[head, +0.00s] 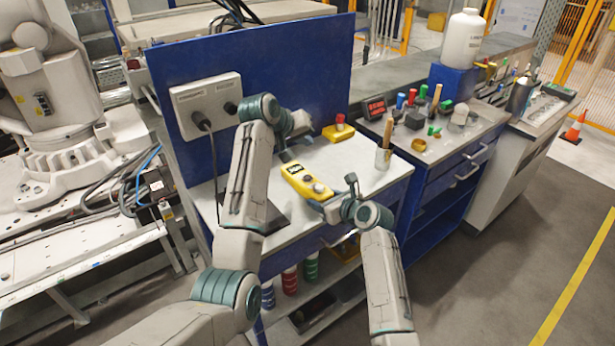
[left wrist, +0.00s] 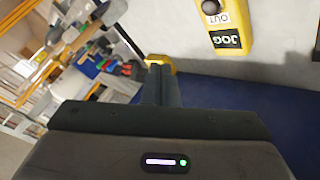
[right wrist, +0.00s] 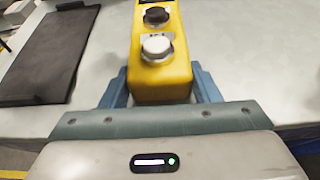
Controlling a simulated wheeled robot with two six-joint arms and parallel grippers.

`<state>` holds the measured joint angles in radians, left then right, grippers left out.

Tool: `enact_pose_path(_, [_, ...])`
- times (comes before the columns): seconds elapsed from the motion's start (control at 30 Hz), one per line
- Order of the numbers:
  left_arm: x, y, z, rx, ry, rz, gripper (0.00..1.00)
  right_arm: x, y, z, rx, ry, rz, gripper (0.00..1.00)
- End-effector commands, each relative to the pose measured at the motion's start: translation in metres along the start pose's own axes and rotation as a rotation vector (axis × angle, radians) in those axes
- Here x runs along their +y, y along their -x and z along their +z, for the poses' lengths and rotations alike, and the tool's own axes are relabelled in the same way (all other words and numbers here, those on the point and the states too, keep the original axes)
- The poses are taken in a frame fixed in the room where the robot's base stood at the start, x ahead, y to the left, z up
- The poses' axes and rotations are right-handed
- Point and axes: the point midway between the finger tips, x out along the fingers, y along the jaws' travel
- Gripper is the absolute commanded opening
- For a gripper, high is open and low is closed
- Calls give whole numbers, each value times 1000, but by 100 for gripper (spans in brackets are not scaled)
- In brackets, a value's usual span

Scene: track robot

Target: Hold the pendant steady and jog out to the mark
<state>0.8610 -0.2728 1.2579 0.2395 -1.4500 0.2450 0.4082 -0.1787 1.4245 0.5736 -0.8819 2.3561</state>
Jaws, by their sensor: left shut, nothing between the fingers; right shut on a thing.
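The yellow pendant (head: 305,182) lies slanted above the pale bench top, with a small screen and buttons on its face. My right gripper (head: 330,203) is shut on its near end. In the right wrist view, the fingers sit on both sides of the yellow body (right wrist: 160,85), below a white button (right wrist: 156,46) and a dark button (right wrist: 156,16). My left gripper (head: 286,157) is shut and empty near the pendant's far end. In the left wrist view, its closed fingers (left wrist: 161,72) are apart from the pendant (left wrist: 226,25), whose labels read OUT and JOG. I cannot identify a mark.
A yellow box with a red button (head: 339,132) and a cup with a brush (head: 384,155) stand on the bench. A blue panel (head: 310,70) with a socket box (head: 206,103) rises behind. A dark pad (right wrist: 50,55) lies left of the pendant. A large white robot (head: 50,90) stands left.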

Motion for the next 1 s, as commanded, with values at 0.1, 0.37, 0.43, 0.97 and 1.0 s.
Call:
enact_pose_path(0.1, [0, 0, 0, -1, 1, 0, 0, 0, 0, -1, 2, 0, 0, 14])
enact_pose_path(0.37, [-11, -15, 12, -3, 4, -1, 0, 0, 0, -1, 1, 0, 0, 14])
enact_pose_path(0.43, [-16, -22, 17, -3, 4, -1, 0, 0, 0, -1, 1, 0, 0, 14])
enact_pose_path(0.97, [-44, -60, 44, -1, 2, -1, 0, 0, 0, -1, 1, 0, 0, 14])
enact_pose_path(1.0, [-44, -61, 44, -1, 2, -1, 0, 0, 0, -1, 1, 0, 0, 14])
